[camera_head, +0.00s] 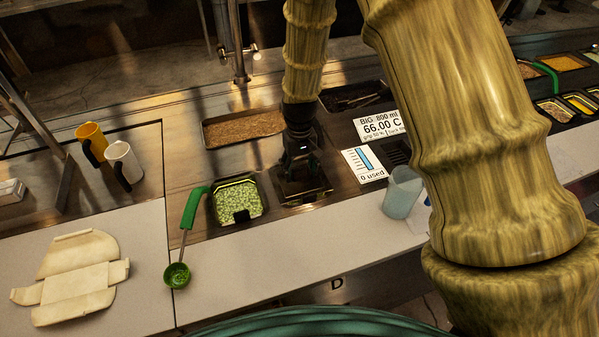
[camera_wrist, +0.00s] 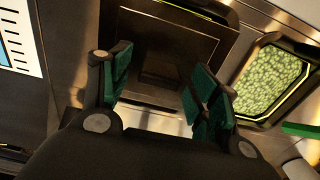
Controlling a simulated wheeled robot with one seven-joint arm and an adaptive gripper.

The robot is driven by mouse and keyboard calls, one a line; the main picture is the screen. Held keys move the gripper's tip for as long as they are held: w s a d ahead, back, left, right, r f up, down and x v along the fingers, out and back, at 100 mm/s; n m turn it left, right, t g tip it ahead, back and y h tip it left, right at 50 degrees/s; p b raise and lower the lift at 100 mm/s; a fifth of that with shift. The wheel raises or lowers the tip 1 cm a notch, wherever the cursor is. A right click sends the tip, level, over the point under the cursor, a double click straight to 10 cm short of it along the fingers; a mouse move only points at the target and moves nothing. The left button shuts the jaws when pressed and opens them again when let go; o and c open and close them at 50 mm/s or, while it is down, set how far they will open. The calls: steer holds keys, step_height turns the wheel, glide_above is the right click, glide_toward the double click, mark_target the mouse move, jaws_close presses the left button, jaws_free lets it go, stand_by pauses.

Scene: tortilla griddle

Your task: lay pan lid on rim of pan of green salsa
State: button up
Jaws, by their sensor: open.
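My gripper (camera_head: 300,168) points down over a dark square lid (camera_head: 316,191). In the wrist view, my gripper (camera_wrist: 162,85) is open, its green-padded fingers apart on either side of a dark raised block on the lid (camera_wrist: 195,42). I cannot tell if the fingers touch it. A dark pan edge (camera_wrist: 205,8) with a green-yellow rim shows past the lid; its contents are hidden. Beside it is an uncovered pan of chunky green food (camera_head: 225,204), also in the wrist view (camera_wrist: 268,82). I cannot tell which pan is the green salsa.
A green-handled ladle (camera_head: 189,222) leans beside the uncovered pan. A brown-filled tray (camera_head: 243,128) lies behind. A bluish cup (camera_head: 402,192) and a "0 used" card (camera_head: 364,165) are to the right. Yellow (camera_head: 91,140) and white (camera_head: 121,160) jugs stand left. The white front counter (camera_head: 270,251) is mostly clear.

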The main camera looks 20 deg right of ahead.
mark_target(299, 169)
step_height(299, 169, up, 10)
steer(key=b, duration=0.3)
steer(key=shift+r, duration=0.25)
stand_by(0.3)
steer(key=shift+a, duration=0.1)
